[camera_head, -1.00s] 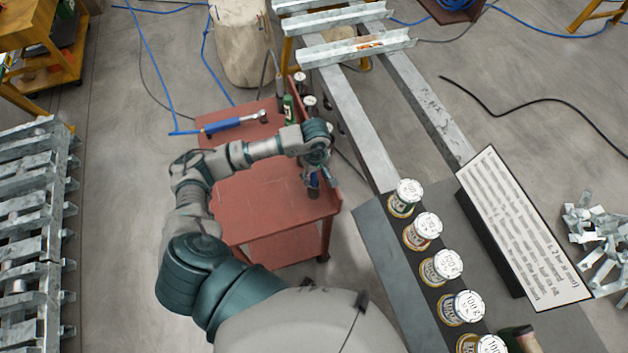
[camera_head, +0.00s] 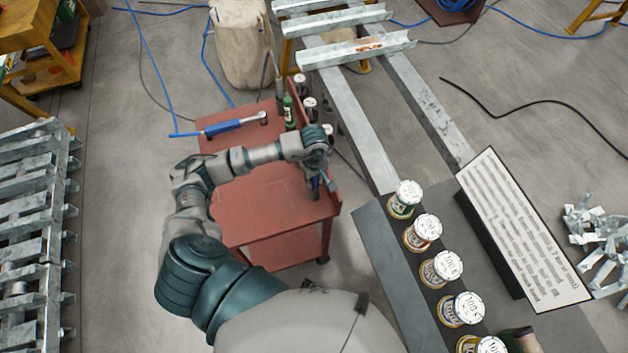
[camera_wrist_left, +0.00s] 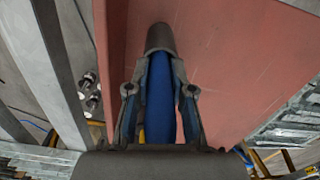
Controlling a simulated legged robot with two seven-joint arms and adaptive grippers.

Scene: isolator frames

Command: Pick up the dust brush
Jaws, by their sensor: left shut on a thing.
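My left gripper (camera_head: 318,180) is over the right edge of the red cart, near its front. It is shut on the dust brush, whose blue handle (camera_wrist_left: 160,95) with a dark rounded end shows between the two fingers in the left wrist view. In the head view, the gripper mostly hides the brush. I cannot tell whether the brush still touches the cart. My right gripper is in neither view.
The red cart top (camera_head: 265,200) is mostly bare. A blue-handled tool (camera_head: 235,125) lies at its back, with a green bottle (camera_head: 289,113) nearby. Lidded cans (camera_head: 422,232) line the grey bench on the right.

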